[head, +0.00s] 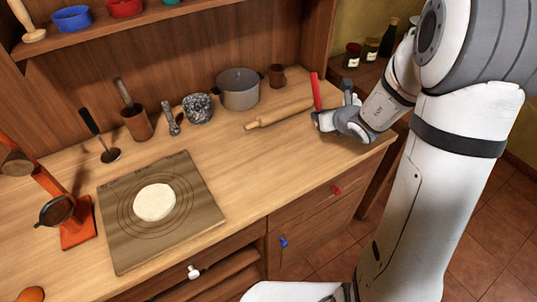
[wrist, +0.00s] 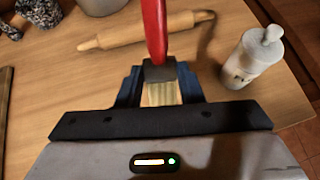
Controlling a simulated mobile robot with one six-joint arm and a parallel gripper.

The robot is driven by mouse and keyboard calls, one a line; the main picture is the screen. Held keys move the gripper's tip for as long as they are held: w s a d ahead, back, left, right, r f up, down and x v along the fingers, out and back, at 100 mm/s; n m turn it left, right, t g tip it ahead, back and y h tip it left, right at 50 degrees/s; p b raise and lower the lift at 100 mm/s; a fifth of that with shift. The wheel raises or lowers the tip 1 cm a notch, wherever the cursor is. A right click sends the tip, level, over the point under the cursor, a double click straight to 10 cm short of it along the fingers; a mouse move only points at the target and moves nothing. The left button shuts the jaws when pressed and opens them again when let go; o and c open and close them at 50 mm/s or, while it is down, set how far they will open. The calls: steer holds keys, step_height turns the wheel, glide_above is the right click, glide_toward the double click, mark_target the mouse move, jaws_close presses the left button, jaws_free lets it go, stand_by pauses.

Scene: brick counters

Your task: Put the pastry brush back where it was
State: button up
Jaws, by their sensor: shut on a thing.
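The pastry brush has a red handle, a dark ferrule and pale bristles. Its handle (head: 316,92) stands up from my gripper (head: 319,119) in the head view, near the right end of the wooden counter (head: 245,165). In the wrist view my gripper (wrist: 160,88) is shut on the brush (wrist: 154,30) around the dark ferrule and bristles. The handle points away toward the top of the picture. How far the brush sits above the counter is hard to tell. Nothing marks the brush's former place.
A rolling pin (head: 278,114) lies left of my gripper. A pale bottle (wrist: 251,62) stands close on the right in the wrist view. A grey pot (head: 238,92), speckled mortar (head: 197,110) and brown crock (head: 135,124) stand behind. A board with dough (head: 154,202) lies left; the counter between is clear.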

steer(key=s+a+n+g+y+b, duration=0.35)
steer(key=a+n+y, duration=0.2)
steer(key=a, duration=0.65)
steer(key=shift+n, duration=0.55)
steer(key=shift+s+f+b, duration=0.2)
steer(key=shift+f+b, duration=0.6)
steer(key=shift+f, duration=3.85)
steer(key=shift+f, duration=0.1)
steer(key=shift+f, duration=0.15)
steer(key=o, duration=1)
